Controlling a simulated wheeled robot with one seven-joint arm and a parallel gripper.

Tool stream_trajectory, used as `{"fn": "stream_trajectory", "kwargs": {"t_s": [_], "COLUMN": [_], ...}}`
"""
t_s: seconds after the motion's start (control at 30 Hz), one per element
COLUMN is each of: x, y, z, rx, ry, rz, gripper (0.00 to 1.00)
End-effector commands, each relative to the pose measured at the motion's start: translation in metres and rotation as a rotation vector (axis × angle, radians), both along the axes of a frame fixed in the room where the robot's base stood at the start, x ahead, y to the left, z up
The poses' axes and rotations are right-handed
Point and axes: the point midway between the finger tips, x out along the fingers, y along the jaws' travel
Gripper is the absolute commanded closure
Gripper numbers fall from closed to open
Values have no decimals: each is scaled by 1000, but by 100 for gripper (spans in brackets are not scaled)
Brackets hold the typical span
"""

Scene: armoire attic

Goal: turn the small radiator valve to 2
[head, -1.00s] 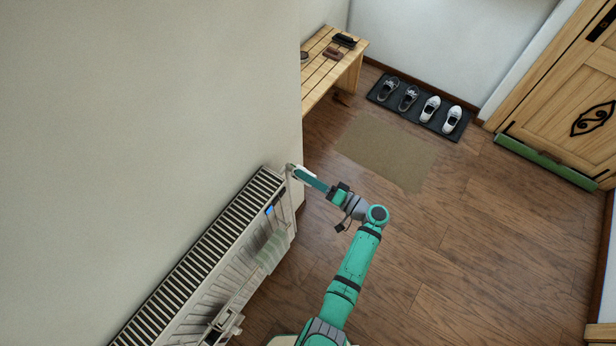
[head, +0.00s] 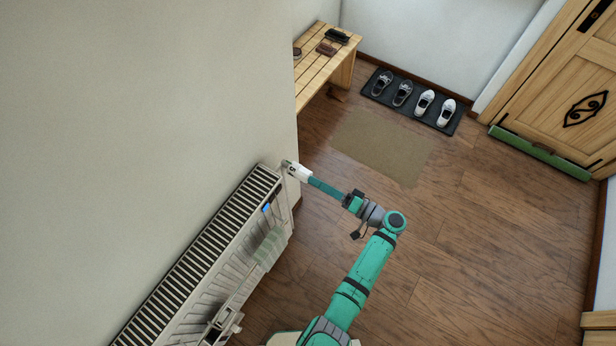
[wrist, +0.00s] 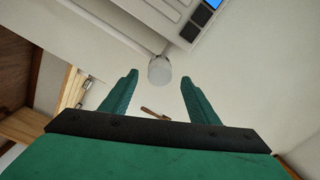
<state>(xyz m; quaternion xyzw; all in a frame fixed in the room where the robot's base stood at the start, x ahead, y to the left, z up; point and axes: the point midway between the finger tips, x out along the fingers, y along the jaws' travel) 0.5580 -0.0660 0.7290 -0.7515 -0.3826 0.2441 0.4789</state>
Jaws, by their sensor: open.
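The small radiator valve (head: 299,172) is a white knob at the far upper end of the white radiator (head: 240,240). In the wrist view the valve (wrist: 159,70) is a pale grey-white cylinder on a pipe. No number on it can be read. My gripper (head: 313,181) reaches to it from the right in the head view. In the wrist view my gripper (wrist: 159,79) has its two teal fingers apart, one each side of the valve in the picture, with gaps on both sides. I cannot tell whether the fingertips reach past its end.
A small blue display (head: 267,207) sits on the radiator. The wall (head: 150,120) is close behind it. A wooden bench (head: 322,68) stands beyond the wall corner, and shoes lie on a dark mat (head: 392,103). The wooden floor (head: 470,230) right of my arm is clear.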

Motion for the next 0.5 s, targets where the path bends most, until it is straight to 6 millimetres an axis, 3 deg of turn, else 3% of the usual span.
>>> {"fn": "stream_trajectory", "kwargs": {"t_s": [0.2, 0.5], "x": [-18, -24], "y": [-25, -32], "z": [0, 0], "rx": [-1, -1], "ry": [-1, -1], "rz": [-1, 2], "gripper": [45, 45]}}
